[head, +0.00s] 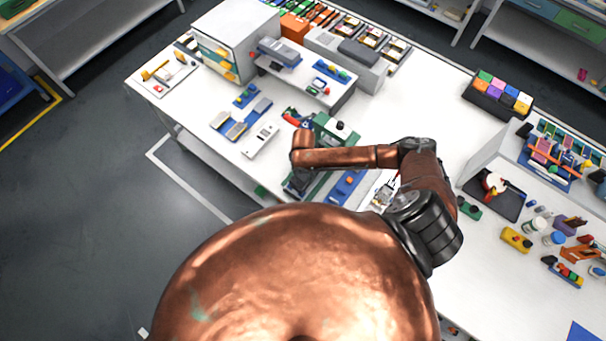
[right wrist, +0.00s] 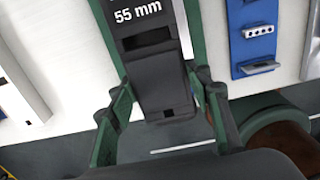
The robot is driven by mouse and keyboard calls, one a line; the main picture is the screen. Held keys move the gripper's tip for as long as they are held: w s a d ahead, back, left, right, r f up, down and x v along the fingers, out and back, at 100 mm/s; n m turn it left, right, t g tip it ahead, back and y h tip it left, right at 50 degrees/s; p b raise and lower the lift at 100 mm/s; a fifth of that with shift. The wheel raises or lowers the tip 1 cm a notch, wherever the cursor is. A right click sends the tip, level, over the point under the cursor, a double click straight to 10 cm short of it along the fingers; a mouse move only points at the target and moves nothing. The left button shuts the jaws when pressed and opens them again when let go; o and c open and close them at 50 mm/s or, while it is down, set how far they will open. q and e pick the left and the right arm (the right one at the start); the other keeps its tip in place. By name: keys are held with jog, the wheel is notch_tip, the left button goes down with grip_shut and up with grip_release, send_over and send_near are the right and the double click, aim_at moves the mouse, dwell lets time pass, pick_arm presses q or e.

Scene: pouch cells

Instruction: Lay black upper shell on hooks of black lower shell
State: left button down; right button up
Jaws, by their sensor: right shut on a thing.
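In the right wrist view, my right gripper (right wrist: 160,112) has its two dark-green fingers on either side of a black shell piece (right wrist: 150,72). The piece has a slot and a white "55 mm" mark, and I take it for the black upper shell. My right gripper (head: 300,177) hangs under the copper wrist in the head view, over a dark-green station (head: 322,181) near the table's front edge. I cannot make out the black lower shell or its hooks apart from the dark parts there. My left gripper is not in view.
A blue fixture (right wrist: 255,35) stands right of the station. A green block with a black knob (head: 338,128) stands behind my forearm. Flat trays (head: 243,118) lie to the left. A divider panel (head: 490,152) and a black tray (head: 497,203) are at the right.

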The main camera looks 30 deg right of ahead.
jog(key=shift+f+b, duration=0.4)
jog(key=shift+f, duration=0.45)
jog(key=o, duration=1.2)
jog(key=shift+o, duration=0.2)
notch_tip(320, 180, up, 12)
